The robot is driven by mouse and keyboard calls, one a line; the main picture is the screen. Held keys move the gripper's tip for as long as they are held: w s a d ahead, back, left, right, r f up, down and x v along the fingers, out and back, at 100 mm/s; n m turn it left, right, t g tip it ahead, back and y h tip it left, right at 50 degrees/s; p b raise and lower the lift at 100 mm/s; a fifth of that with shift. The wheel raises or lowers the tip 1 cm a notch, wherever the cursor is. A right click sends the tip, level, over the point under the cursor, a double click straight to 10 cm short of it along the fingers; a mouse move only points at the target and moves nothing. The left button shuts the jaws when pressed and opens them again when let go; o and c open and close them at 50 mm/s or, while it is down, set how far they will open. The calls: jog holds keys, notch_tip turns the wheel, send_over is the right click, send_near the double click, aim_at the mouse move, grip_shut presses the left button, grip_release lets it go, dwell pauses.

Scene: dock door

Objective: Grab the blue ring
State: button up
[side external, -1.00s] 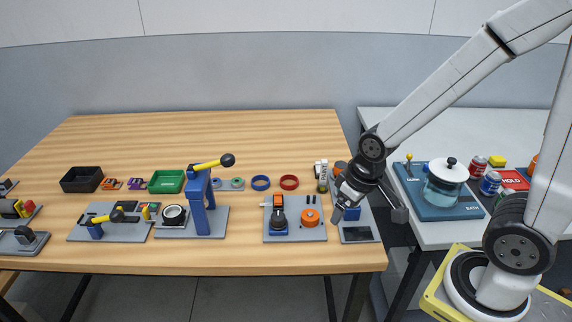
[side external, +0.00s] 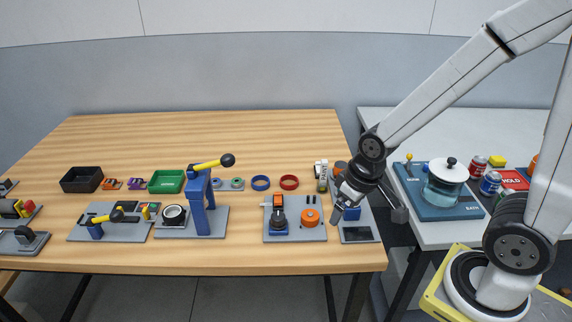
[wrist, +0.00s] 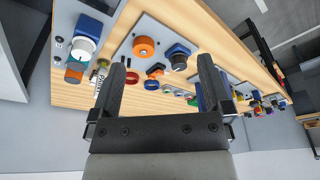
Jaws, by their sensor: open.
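The blue ring (side external: 260,183) lies flat on the wooden table in the side view, just left of a red ring (side external: 289,182). In the wrist view the blue ring (wrist: 152,85) shows between my fingers but farther off, beside the red ring (wrist: 131,78). My gripper (side external: 337,212) hangs near the table's right end, well to the right of both rings. In the wrist view my gripper (wrist: 163,75) is open, with nothing between its fingers.
A grey plate with an orange knob (side external: 310,217) stands in front of the rings. A blue press with a yellow lever (side external: 201,200) stands left. A paint tube (side external: 322,178) stands right of the rings. The table (side external: 240,135) behind them is clear.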

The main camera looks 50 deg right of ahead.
jog(key=w+f+n+h, duration=0.3)
jog(key=w+n, duration=0.3)
jog(key=w, duration=0.2)
jog(key=w+d+f+n+h, duration=0.1)
jog(key=w+f+n+h, duration=0.2)
jog(key=w+n, duration=0.3)
jog(key=w+f+n+h, duration=0.3)
jog(key=w+n, duration=0.3)
jog(key=w, duration=0.3)
jog(key=shift+w+d+f, duration=0.35)
jog(key=shift+f, duration=0.05)
jog(key=w+f+n, duration=0.1)
jog(key=w+a+n+t+h, duration=0.1)
jog(key=w, duration=0.1)
jog(key=w+f+n+t+h, duration=0.1)
jog(key=w+n, duration=0.1)
jog(key=shift+w+a+f, duration=0.25)
jog(key=shift+a+f, duration=0.05)
jog(key=shift+f, duration=0.05)
jog(key=shift+w+a+f+n+t+h, duration=0.15)
jog(key=shift+w+f+n+t+h, duration=0.05)
jog(key=shift+w+n+t+h, duration=0.2)
jog(key=shift+w+a+f+n+t+h, duration=0.1)
jog(key=shift+w+f+n+t+h, duration=0.15)
jog(key=shift+w+t, duration=0.2)
jog(key=shift+w+r, duration=0.1)
jog(key=shift+x, duration=1.25)
jog(key=shift+d, duration=0.1)
